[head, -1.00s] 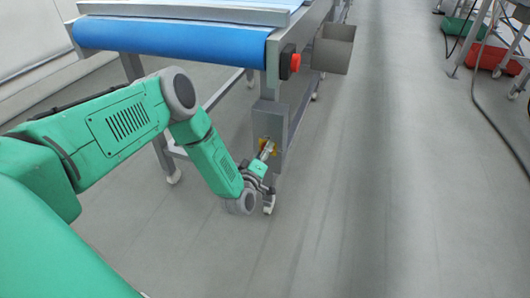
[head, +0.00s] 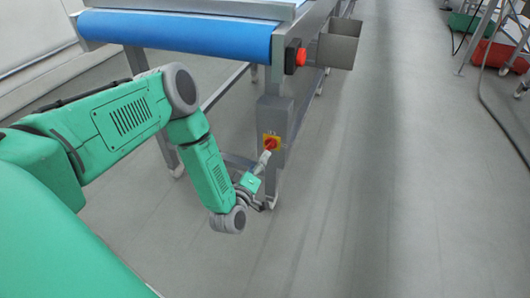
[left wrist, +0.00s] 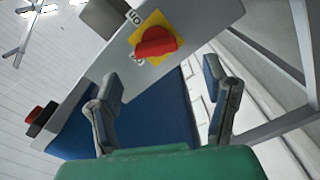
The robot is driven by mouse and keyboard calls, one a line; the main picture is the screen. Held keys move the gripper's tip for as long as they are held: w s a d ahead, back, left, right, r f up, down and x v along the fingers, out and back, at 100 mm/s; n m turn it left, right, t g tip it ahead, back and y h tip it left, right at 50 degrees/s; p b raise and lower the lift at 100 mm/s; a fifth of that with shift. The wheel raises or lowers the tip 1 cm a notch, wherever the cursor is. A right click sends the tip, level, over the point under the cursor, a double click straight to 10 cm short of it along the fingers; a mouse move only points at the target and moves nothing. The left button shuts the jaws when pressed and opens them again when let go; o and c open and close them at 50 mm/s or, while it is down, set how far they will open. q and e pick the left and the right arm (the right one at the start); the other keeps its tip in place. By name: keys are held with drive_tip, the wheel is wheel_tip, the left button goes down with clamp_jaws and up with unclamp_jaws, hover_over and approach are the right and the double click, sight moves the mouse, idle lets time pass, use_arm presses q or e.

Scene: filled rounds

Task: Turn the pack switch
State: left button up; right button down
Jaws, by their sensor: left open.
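The pack switch (head: 270,143) is a red knob on a yellow plate, on a grey box (head: 277,117) fixed to the conveyor's leg. In the left wrist view the red knob (left wrist: 155,42) is ahead of and between the fingers, toward the top, with partly readable markings beside the plate. My left gripper (head: 264,160) is just below the switch in the head view. In the left wrist view my left gripper (left wrist: 162,85) is open and empty, with a gap visible between its fingers and the knob. My right gripper is in neither view.
The conveyor with a blue belt (head: 180,33) stands above the switch. A red button (head: 300,57) and a grey metal bin (head: 338,50) are on its side. The floor (head: 400,190) to the right is clear. A red crate (head: 497,54) stands far right.

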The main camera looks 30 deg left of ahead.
sight(268, 149)
use_arm(q)
drive_tip(key=shift+v, duration=2.2)
drive_tip(key=shift+a, duration=0.1)
drive_tip(key=x, duration=0.7)
drive_tip(key=b+x, duration=0.1)
drive_tip(key=x, duration=0.3)
drive_tip(key=shift+w+d, duration=0.2)
drive_tip(key=shift+d, duration=0.15)
drive_tip(key=shift+c, duration=0.5)
drive_tip(key=c, duration=1.1)
